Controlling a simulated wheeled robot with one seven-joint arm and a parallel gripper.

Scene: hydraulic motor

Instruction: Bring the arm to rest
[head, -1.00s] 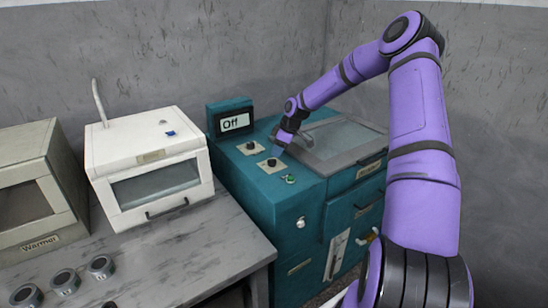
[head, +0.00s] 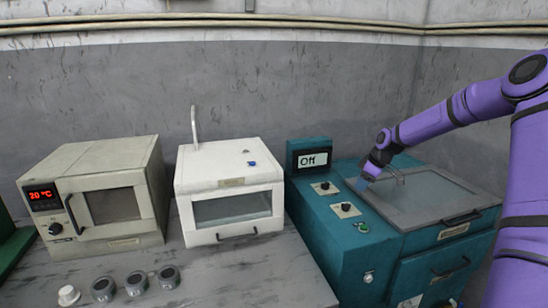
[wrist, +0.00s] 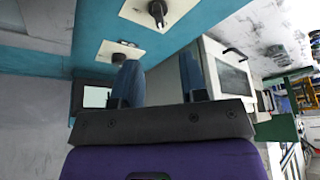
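My purple arm reaches in from the right in the head view. My gripper (head: 363,183) is above the top of the teal machine (head: 330,232), near the left edge of its glazed lid. In the wrist view my gripper (wrist: 159,64) shows two blue-grey fingers apart with nothing between them. Two black knobs on pale plates lie close by; the nearer one (head: 345,207) also shows in the wrist view (wrist: 157,10). The display (head: 313,160) on the machine reads "Off".
A white box with a glass door (head: 232,208) and a beige warmer (head: 108,205) reading 20 °C stand on the grey bench (head: 240,275). Several small round parts (head: 136,283) lie at its front left. The grey wall (head: 250,100) is behind.

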